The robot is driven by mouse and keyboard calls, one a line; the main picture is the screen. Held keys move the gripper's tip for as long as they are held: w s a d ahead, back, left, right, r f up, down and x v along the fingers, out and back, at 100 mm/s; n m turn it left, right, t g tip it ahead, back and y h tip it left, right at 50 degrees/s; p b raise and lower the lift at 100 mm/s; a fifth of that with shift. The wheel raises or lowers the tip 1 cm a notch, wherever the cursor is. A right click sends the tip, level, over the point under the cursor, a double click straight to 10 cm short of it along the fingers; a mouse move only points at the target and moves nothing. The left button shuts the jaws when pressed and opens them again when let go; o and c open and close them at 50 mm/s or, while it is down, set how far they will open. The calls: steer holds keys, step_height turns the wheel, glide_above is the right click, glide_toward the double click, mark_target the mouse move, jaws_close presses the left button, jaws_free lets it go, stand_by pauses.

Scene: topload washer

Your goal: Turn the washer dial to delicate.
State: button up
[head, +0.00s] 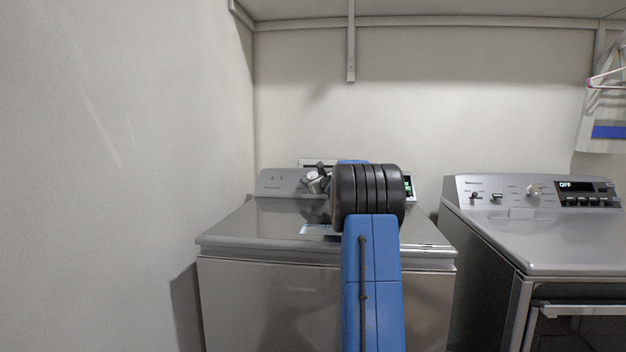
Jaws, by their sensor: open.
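The washer (300,280) is the grey machine at the left with a flat top lid. Its control panel (275,182) rises along the back edge. A small round whitish dial (311,175) shows on the panel, partly covered by my gripper (312,182). My gripper is open and close in front of the dial; I cannot tell whether the fingers touch it. My arm covers much of the panel's right part. A lit display (408,187) shows just past the arm. The dial's marks and its setting are too small to read.
A second grey machine (560,240) stands at the right with knobs and a display reading OFF (566,185). A plain wall (120,150) is close at the left. A shelf (430,12) with a bracket runs above. A hanger (605,80) hangs at the right.

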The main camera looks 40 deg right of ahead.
steer(key=shift+c, duration=0.5)
steer(key=c, duration=0.9)
steer(key=shift+d+n+y, duration=0.1)
steer(key=shift+n+y, duration=0.6)
steer(key=n+y, duration=0.4)
steer(key=shift+g, duration=0.4)
steer(key=shift+n+g+y, duration=1.4)
steer(key=shift+n+y, duration=0.4)
steer(key=shift+n, duration=0.7)
